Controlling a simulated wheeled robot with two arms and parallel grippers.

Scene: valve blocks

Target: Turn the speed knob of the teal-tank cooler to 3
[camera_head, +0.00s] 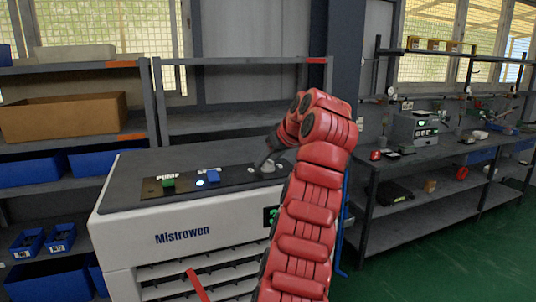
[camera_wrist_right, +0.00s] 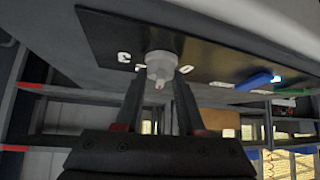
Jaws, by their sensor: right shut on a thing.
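The white cooler (camera_head: 180,240) marked Mistrowen stands in front of me with a dark control panel (camera_head: 228,182) on its top. The pale grey round speed knob shows in the right wrist view (camera_wrist_right: 159,64), with white marks around it on the panel, too tilted to read surely. My right gripper (camera_head: 267,165) reaches over the cooler top to the panel's right end. In the right wrist view its two fingers are shut on the knob from both sides. I cannot read the knob's pointer. No teal tank shows. My left gripper is out of view.
A green switch (camera_head: 168,183) and a blue switch (camera_head: 213,176) with a lit lamp sit left of the knob on the panel. Shelves with a cardboard box (camera_head: 62,118) and blue bins stand at left. A workbench (camera_head: 420,160) stands at right. Green floor is clear at lower right.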

